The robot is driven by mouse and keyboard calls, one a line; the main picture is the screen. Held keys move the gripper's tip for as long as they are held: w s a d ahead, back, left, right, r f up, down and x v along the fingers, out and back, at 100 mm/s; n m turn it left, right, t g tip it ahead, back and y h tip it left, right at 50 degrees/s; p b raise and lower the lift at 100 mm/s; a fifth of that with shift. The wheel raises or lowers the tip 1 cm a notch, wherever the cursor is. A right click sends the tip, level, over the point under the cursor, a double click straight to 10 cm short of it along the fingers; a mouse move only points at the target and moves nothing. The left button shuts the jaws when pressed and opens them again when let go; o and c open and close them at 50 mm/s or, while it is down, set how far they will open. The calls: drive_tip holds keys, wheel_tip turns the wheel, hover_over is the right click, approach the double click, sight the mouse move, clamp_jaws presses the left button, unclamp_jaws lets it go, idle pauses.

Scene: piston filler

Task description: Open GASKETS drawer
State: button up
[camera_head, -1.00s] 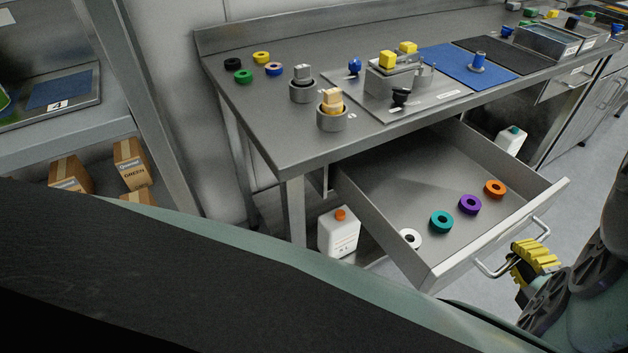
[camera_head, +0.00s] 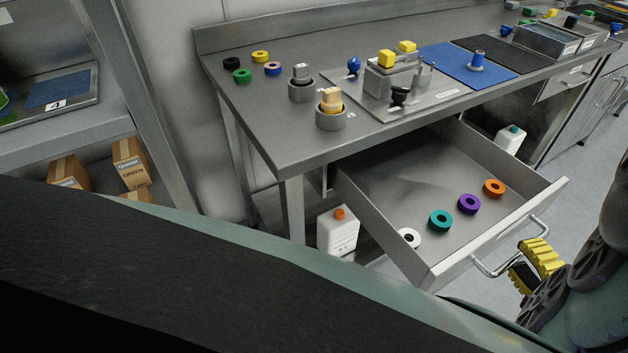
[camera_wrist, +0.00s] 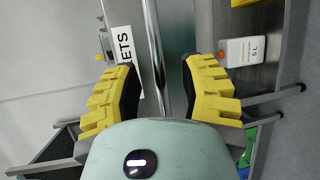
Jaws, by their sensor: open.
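The drawer (camera_head: 385,190) is pulled well out from under the steel bench. White, teal, purple and orange ring gaskets (camera_head: 440,221) lie inside it. Its bar handle (camera_head: 512,255) runs along the drawer front. My gripper (camera_head: 532,262) is beside the handle, at the lower right. In the wrist view my gripper (camera_wrist: 160,88) is open, with its yellow fingers on either side of the handle bar (camera_wrist: 154,50). A label (camera_wrist: 126,60) ending in "ETS" shows on the drawer front. Whether a finger touches the bar cannot be told.
The steel bench (camera_head: 255,115) carries coloured rings, two round holders and a fixture plate. A white bottle with an orange cap (camera_head: 339,232) stands below it. Another bottle (camera_head: 510,139) stands under the bench at right. A shelf with cartons (camera_head: 130,163) is at left.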

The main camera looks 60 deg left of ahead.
drive_tip(key=v, duration=1)
drive_tip(key=shift+s+d, duration=0.15)
drive_tip(key=shift+d, duration=0.15)
